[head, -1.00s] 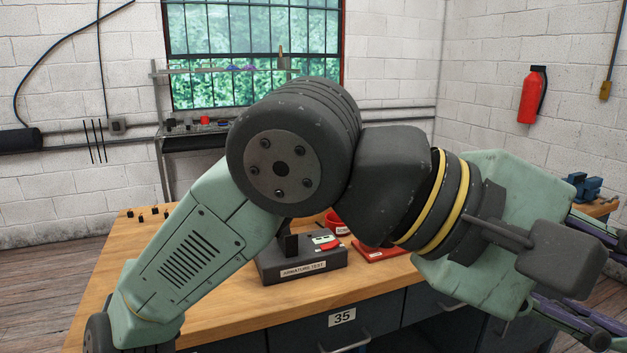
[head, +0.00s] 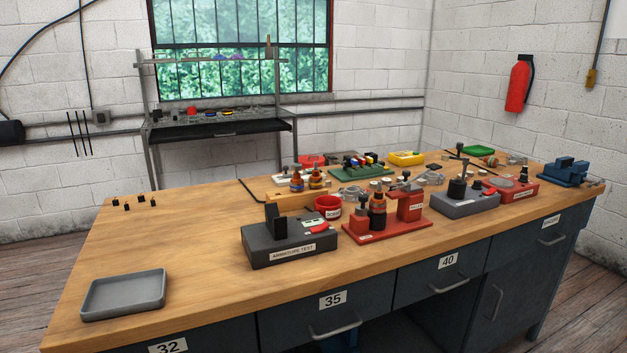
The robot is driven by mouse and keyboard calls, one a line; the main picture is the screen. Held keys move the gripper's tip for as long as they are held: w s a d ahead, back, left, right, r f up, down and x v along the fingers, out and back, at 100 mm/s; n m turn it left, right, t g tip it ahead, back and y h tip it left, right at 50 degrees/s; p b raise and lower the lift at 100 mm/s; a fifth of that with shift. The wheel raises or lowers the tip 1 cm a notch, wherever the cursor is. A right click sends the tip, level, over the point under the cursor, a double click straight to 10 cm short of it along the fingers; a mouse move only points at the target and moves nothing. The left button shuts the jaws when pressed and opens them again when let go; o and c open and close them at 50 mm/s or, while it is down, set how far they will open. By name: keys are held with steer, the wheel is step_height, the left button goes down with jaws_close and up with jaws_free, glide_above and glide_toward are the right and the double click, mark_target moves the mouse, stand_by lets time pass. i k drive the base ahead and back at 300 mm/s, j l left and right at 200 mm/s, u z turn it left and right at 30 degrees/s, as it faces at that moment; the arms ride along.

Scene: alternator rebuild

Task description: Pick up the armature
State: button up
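My gripper and arm are out of view. Several small upright parts with dark and copper-orange bands look like armatures, though I cannot tell which one is meant. One banded part (head: 377,212) stands upright on a red fixture (head: 400,232) near the middle of the bench. A second banded part (head: 296,181) and a third banded part (head: 316,178) stand side by side farther back. A dark grey box labelled "ARMATURE TEST" (head: 290,254) sits at the front middle, with black uprights on top and nothing visible between them.
The wooden bench (head: 190,230) carries an empty grey tray (head: 125,294) at front left. A red bin (head: 328,207) stands behind the test box. A grey fixture (head: 465,203), a red fixture (head: 515,188) and a blue vise (head: 563,172) are at right. The left side is mostly clear.

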mark_target(378, 202)
steer(key=i+l, duration=0.15)
steer(key=l, duration=0.25)
steer(key=i+l, duration=0.2)
steer(key=l, duration=0.2)
steer(key=i+l, duration=0.15)
steer(key=l, duration=0.25)
steer(key=i, duration=0.7)
steer(key=j+u, duration=0.05)
